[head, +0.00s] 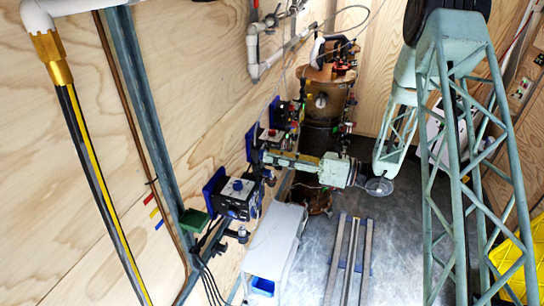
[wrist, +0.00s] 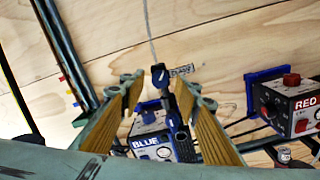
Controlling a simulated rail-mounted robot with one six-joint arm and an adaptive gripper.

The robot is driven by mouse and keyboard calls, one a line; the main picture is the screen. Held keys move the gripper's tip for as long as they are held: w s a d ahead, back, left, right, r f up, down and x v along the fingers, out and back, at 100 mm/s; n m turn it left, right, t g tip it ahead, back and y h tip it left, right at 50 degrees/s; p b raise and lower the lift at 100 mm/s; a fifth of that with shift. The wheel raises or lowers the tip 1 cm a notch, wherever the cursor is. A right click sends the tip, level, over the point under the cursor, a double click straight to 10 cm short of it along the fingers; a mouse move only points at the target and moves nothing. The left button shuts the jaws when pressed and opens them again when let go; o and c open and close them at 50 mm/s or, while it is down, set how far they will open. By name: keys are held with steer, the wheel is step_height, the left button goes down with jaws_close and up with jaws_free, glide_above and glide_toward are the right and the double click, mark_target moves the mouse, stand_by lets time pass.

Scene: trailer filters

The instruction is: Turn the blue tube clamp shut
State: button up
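In the wrist view, my gripper (wrist: 160,88) is open, its two ribbed gold fingers spread wide with nothing held. A small dark blue clamp (wrist: 159,76) with a pale line across its face shows between the fingertips, in front of the plywood wall. No contact with either finger is visible. A small tag beside it is too small to read. In the head view, my gripper (head: 268,157) is at the left end of the pale green arm, near the wall; its fingers are too small to judge there. I cannot make out the clamp in the head view.
The box marked BLUE (wrist: 152,145) lies beyond and below the fingers, and the box marked RED (wrist: 292,103) is to the right. A green metal strut (head: 140,100) runs along the wall. A white box-like unit (head: 274,237) stands below my arm.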

steer(key=v, duration=1)
steer(key=shift+s+d, duration=0.15)
steer(key=shift+d, duration=0.25)
steer(key=shift+d+f, duration=0.1)
steer(key=shift+d, duration=0.05)
stand_by(0.4)
